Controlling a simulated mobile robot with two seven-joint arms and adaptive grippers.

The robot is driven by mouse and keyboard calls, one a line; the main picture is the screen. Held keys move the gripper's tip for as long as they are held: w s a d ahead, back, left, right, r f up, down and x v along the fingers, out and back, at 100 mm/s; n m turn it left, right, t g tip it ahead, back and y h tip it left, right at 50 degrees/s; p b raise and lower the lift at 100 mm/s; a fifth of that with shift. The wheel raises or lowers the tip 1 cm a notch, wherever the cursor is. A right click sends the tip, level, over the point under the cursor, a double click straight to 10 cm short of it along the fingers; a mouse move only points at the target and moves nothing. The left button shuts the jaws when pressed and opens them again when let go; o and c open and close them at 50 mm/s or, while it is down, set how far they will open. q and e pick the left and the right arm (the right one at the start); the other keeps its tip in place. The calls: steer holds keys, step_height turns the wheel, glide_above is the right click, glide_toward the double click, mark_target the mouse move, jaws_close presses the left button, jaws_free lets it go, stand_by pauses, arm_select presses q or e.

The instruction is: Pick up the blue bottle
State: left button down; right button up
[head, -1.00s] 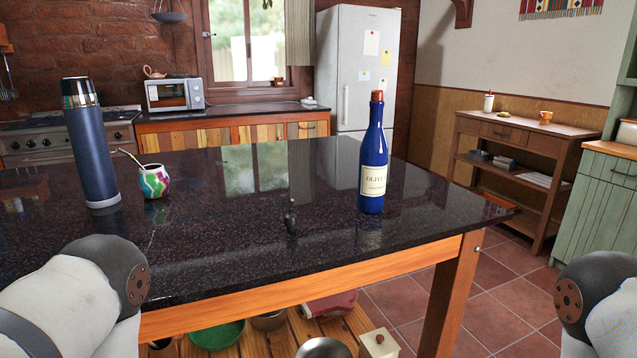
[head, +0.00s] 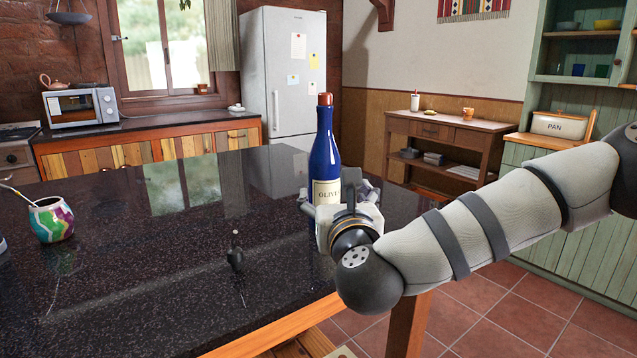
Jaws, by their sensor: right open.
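The blue bottle (head: 324,152) stands upright on the dark stone tabletop (head: 150,285), near its right edge. It has a reddish cap and a cream label reading "OLIV…". My right gripper (head: 335,192) is at the bottle's lower half, in front of it from this view. Its fingers are spread, one showing at the bottle's left and one at its right. The gripper and wrist hide the bottle's base and part of the label, so I cannot tell whether a finger touches the glass. My left gripper is not in view.
A colourful mate cup (head: 51,219) with a metal straw stands at the table's left. The tabletop left of the bottle is mostly clear. A fridge (head: 283,75) and sideboard (head: 450,140) stand farther back.

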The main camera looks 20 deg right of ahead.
mark_target(326, 180)
steer(key=w, duration=0.3)
steer(key=shift+w+d+r, duration=0.1)
steer(key=shift+d+r, duration=0.05)
steer(key=shift+r, duration=0.2)
steer(key=w, duration=0.4)
steer(key=w+b, duration=0.1)
steer(key=w, duration=0.1)
steer(key=shift+w+d+f, duration=0.2)
steer(key=shift+w+d, duration=0.15)
steer(key=shift+w, duration=0.05)
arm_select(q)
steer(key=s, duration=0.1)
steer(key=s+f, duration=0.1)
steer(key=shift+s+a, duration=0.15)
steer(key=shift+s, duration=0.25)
arm_select(e)
steer(key=shift+r, duration=0.1)
jaws_close()
steer(key=shift+r, duration=0.15)
